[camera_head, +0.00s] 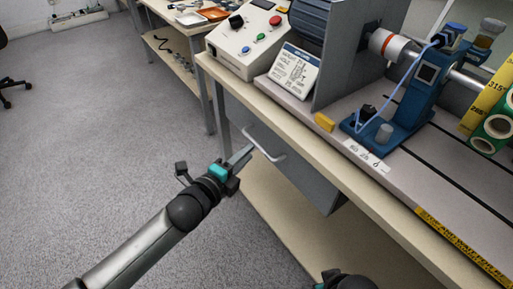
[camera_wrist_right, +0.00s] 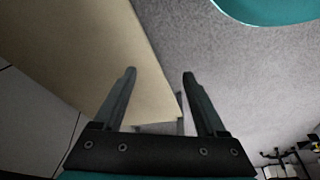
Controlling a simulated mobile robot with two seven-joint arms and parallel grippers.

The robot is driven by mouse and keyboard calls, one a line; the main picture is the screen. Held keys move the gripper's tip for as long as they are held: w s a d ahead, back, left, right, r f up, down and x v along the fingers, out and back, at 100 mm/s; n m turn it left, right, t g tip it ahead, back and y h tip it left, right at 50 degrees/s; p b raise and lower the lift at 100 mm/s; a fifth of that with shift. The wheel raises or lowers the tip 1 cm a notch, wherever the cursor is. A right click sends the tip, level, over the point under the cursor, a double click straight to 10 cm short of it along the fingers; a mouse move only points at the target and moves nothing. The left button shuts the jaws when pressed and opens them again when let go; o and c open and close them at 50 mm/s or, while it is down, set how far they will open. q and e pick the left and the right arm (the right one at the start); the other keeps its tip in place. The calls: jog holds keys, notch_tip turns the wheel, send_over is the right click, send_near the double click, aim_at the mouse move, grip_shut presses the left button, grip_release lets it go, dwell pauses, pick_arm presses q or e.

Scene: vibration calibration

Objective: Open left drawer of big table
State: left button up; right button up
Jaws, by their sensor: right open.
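The big table (camera_head: 375,205) fills the right of the head view. Its grey drawer (camera_head: 297,168) sits under the top and looks closed. A bar handle (camera_head: 268,146) is on the drawer front. My left gripper (camera_head: 246,152) is just left of the handle, its fingers pointing at the drawer front. I cannot tell whether they touch the handle, or how far apart they are. My right gripper (camera_wrist_right: 159,74) is open and empty in the right wrist view, with a beige board beyond it. In the head view only a dark part of that arm shows at the bottom edge.
On the tabletop stand a control box (camera_head: 247,40) with coloured buttons, a small sign (camera_head: 293,71) and a blue fixture (camera_head: 405,105). A lower shelf (camera_head: 290,222) runs below the drawer. A second table (camera_head: 195,75) stands behind. The grey floor (camera_head: 95,130) at left is clear.

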aim_at(256, 143)
pick_arm(q)
jog(key=b+x, duration=0.1)
jog(key=x, duration=0.2)
jog(key=shift+w+d, duration=0.1)
jog(key=shift+w, duration=0.05)
jog(key=shift+b+x, duration=0.6)
jog(key=shift+x, duration=0.5)
pick_arm(e)
jog(key=shift+t, duration=0.4)
jog(key=shift+w+r, duration=0.25)
jog(key=shift+r, duration=1.05)
jog(key=shift+w+r, duration=0.2)
jog(key=shift+r, duration=1.1)
pick_arm(q)
grip_shut()
